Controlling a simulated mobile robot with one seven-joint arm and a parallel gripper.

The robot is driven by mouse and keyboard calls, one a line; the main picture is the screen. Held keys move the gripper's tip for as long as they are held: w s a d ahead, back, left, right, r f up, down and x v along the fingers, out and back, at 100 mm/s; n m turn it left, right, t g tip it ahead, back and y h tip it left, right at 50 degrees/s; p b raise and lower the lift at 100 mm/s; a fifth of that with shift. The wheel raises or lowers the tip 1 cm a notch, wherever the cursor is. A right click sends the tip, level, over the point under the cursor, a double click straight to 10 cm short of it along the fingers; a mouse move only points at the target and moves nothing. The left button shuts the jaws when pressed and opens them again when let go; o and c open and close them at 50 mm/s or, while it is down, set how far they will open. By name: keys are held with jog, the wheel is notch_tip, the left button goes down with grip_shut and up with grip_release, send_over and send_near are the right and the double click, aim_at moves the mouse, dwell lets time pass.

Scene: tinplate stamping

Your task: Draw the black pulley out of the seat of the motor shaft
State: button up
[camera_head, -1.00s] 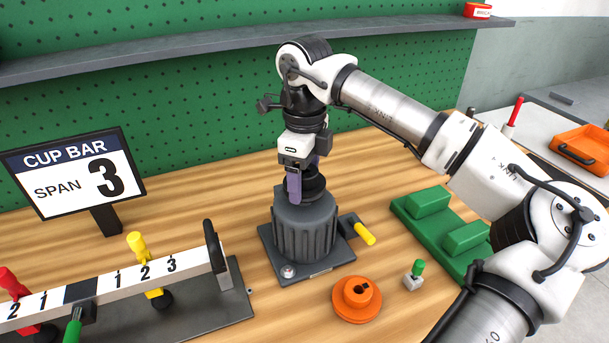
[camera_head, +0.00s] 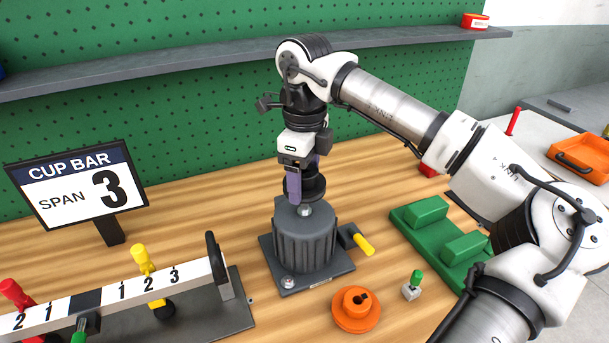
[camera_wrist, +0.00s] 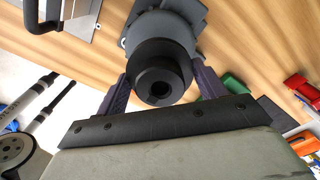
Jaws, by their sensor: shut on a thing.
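My gripper (camera_head: 304,182) has purple fingers and is shut on the black pulley (camera_head: 314,188). It holds the pulley upright just above the grey ribbed motor (camera_head: 304,245). The bright tip of the motor shaft (camera_head: 305,210) shows below the pulley. I cannot tell whether the pulley's bore is fully clear of the shaft. In the wrist view the pulley (camera_wrist: 145,72) sits between both fingers with its dark bore facing me, and the motor (camera_wrist: 180,12) is behind it.
A yellow-handled lever (camera_head: 362,243) sticks out at the motor's right. An orange pulley (camera_head: 356,312), a small green-topped switch (camera_head: 413,287) and a green cradle (camera_head: 430,237) stand to the right. The cup bar (camera_head: 130,297) and its sign (camera_head: 75,185) are at left.

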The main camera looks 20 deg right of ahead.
jog(key=shift+r, duration=0.45)
jog(key=shift+r+p, duration=1.5)
jog(key=shift+r, duration=0.5)
